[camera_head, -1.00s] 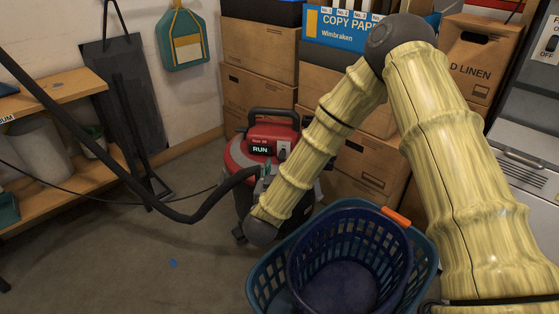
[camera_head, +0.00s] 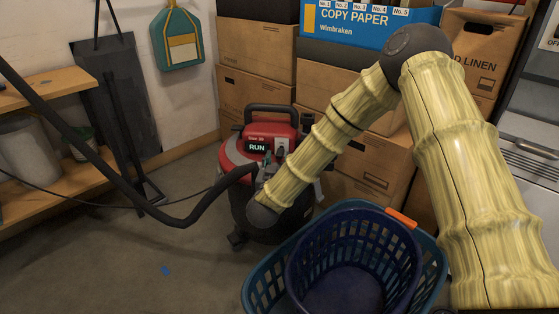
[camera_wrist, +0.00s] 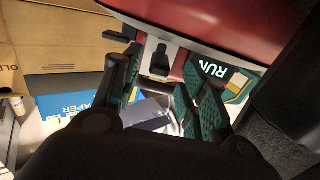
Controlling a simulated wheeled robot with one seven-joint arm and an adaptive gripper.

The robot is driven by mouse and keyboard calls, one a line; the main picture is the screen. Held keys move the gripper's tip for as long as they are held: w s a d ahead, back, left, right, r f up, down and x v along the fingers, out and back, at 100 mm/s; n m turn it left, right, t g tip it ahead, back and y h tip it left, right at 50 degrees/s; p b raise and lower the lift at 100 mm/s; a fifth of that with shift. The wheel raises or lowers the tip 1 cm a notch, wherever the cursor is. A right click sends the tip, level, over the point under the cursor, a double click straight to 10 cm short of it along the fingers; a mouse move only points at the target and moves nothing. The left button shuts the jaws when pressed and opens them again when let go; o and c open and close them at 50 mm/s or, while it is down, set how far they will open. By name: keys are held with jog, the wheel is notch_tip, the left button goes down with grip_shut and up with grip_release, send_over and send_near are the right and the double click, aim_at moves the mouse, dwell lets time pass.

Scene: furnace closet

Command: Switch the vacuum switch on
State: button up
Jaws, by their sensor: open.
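The vacuum (camera_head: 235,160) is a red and black canister standing on the floor, with a top handle and a black hose. Its front has a dark "RUN" label (camera_head: 257,147), with a small pale switch plate (camera_head: 282,146) to the label's right. In the wrist view the switch (camera_wrist: 160,61) is a dark toggle on a light plate. My gripper (camera_wrist: 162,95) is open and empty, its fingers on either side below the switch in that picture; I cannot tell if either touches. In the head view my gripper (camera_head: 266,183) is largely hidden by my wrist.
Two nested blue laundry baskets (camera_head: 432,255) stand in front of the vacuum, beneath my arm. Stacked cardboard boxes (camera_head: 258,50) are behind it. The hose (camera_head: 110,175) runs left past a wooden shelf (camera_head: 60,95).

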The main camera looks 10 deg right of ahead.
aim_at(279, 158)
jog(key=shift+b+x, duration=0.55)
jog(key=shift+x, duration=1.3)
grip_shut()
